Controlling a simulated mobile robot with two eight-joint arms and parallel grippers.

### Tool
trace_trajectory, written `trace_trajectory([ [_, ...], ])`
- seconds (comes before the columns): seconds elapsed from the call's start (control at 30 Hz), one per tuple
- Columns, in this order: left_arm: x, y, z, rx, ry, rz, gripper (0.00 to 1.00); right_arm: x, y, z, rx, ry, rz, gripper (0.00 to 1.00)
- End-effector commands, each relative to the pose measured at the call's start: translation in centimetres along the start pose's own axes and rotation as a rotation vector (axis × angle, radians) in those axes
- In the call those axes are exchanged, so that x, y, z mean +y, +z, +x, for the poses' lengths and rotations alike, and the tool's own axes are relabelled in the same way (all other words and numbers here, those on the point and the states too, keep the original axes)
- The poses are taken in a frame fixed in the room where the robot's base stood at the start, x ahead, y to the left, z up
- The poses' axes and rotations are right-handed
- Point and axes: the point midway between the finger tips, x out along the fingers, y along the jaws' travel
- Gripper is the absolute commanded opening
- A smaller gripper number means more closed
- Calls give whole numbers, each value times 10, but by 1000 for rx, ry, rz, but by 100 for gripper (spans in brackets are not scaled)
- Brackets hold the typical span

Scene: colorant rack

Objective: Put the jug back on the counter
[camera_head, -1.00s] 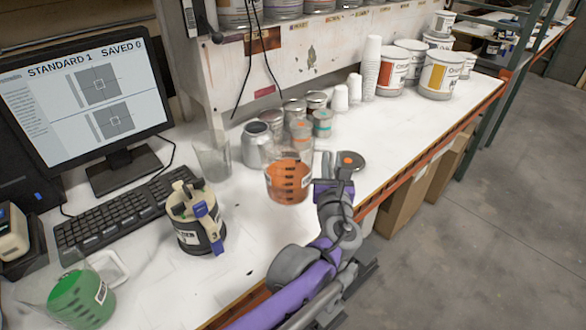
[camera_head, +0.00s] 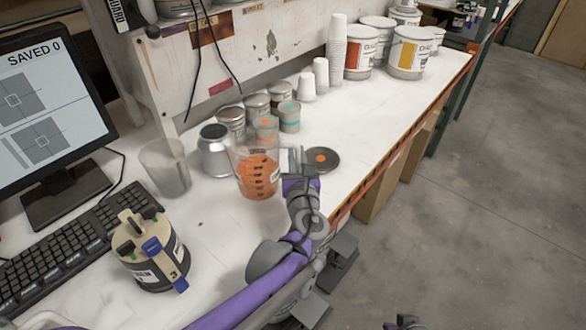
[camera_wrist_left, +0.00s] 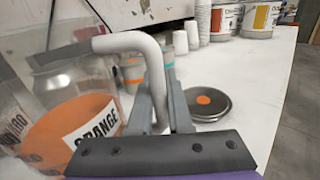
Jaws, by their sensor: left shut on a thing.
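The jug (camera_head: 258,178) is clear, with orange liquid inside and dark marks on its side. Its ORANGE label (camera_wrist_left: 92,130) shows large at the left of the left wrist view. My left gripper (camera_head: 297,162) is on its right side, shut on the pale bent handle (camera_wrist_left: 128,42). The jug looks upright over the white counter (camera_head: 375,130). I cannot tell whether its base touches the counter. A dark part at the bottom edge of the head view (camera_head: 405,323) seems to be my right gripper; its fingers are not clear.
A round metal lid with an orange dot (camera_head: 321,159) lies just right of the jug. A silver can (camera_head: 215,152), small cans (camera_head: 256,106) and an empty clear cup (camera_head: 165,168) stand behind and left. A black-and-cream can (camera_head: 150,252) stands front left, beside the keyboard (camera_head: 75,255).

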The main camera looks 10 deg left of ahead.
Motion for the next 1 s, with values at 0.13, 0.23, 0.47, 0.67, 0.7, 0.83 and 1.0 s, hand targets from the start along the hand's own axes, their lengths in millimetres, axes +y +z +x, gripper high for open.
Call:
trace_trajectory([
  [0.13,0,-17,0,-1,0,3,0,0,2,3,-1,0,0,0],
  [0.23,-1,-31,0,-1,0,3,0,0,3,5,-2,0,0,0],
  [0.47,-1,-38,0,-1,0,3,0,0,3,5,-2,0,0,0],
  [0.67,-1,-40,0,-1,0,3,0,0,4,7,-2,0,0,0],
  [0.7,-1,-42,0,-1,0,3,0,0,5,8,-3,0,0,0],
  [0.83,-1,-41,0,0,0,0,39,0,4,7,-3,0,0,0],
  [1.0,-1,-41,0,0,0,0,47,0,4,7,-3,0,0,0],
])
